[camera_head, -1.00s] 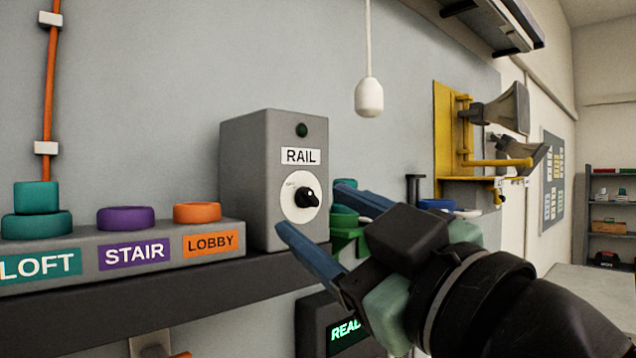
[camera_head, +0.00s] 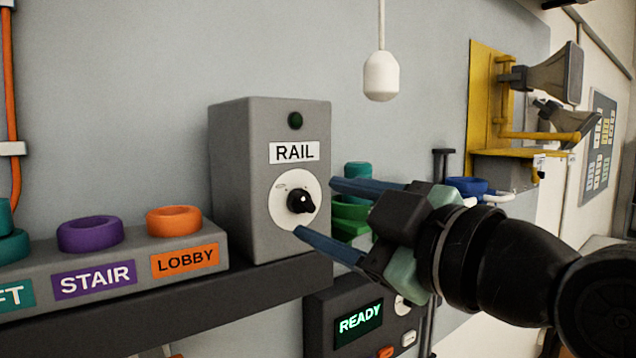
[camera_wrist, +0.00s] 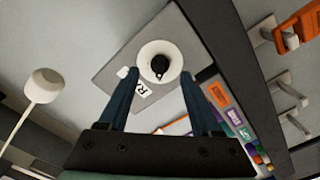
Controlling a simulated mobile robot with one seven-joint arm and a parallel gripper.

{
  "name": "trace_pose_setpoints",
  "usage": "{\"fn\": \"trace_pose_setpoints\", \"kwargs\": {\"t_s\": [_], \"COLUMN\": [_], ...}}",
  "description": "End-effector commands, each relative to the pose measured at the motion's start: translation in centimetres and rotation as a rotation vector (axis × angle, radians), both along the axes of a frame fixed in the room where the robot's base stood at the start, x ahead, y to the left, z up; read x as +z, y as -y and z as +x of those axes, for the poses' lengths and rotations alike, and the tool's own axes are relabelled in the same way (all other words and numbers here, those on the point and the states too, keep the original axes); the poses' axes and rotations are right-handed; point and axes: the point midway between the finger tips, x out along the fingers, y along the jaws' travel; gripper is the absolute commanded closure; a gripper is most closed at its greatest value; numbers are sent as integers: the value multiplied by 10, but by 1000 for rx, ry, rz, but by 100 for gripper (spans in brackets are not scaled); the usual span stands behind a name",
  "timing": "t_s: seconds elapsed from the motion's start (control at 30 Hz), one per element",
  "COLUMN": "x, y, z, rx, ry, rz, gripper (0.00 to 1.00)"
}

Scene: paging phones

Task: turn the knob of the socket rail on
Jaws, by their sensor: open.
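The socket rail's control is a grey box (camera_head: 233,180) with a RAIL label and a small dark green lamp (camera_head: 295,120) above it. Its black knob (camera_head: 301,201) sits on a white round dial (camera_head: 281,210). In the wrist view the knob (camera_wrist: 160,66) lies ahead between the fingers, near the tips. My gripper (camera_head: 316,208) is open and empty, with one blue finger at the upper right of the dial and the other at its lower right. I cannot tell whether the fingertips touch the box.
A shelf to the left carries LOFT, STAIR (camera_head: 90,235) and LOBBY (camera_head: 174,221) rings on a grey block. A white pull (camera_head: 381,76) hangs above. A dark panel reading READY (camera_head: 360,319) is below. Green and blue items stand behind my gripper.

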Motion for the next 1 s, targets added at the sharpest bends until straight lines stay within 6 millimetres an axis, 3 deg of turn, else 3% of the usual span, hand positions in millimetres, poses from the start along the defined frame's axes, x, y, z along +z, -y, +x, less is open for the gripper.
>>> {"fn": "trace_pose_setpoints", "kwargs": {"t_s": [0.2, 0.57, 0.9, 1.0], "x": [1, -1, 0, -1], "y": [-14, -16, -16, -16], "z": [19, 23, 22, 22], "rx": [1, -1, -1, -1], "ry": [-1, 1, 1, 0], "rz": [0, 0, 0, 0], "gripper": [35, 36, 98, 100]}}
